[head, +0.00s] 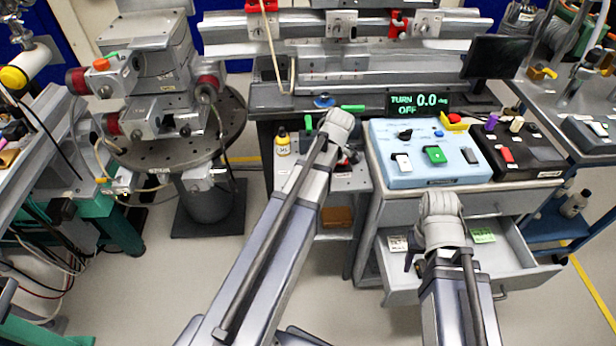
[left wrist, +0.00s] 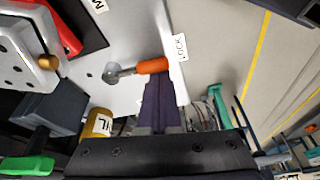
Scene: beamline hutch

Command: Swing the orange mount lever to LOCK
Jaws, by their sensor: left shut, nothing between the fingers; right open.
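In the left wrist view the orange lever (left wrist: 152,66) extends from a round metal pivot (left wrist: 113,73) on a pale grey plate. Its free end is close beside the white LOCK label (left wrist: 180,47). My left gripper (left wrist: 158,82) is shut and empty, its dark fingertips right at the lever's side; I cannot tell whether they touch it. In the head view my left arm hides the lever. My right gripper (head: 414,266) is open and empty, over the open drawer, partly hidden by its own wrist.
A yellow bottle (head: 283,145) stands left of my left arm; it also shows in the left wrist view (left wrist: 97,122). A pale blue control box (head: 430,172) and a display (head: 418,103) reading TURN 0.0 OFF are to the right. The open drawer (head: 528,272) juts out below.

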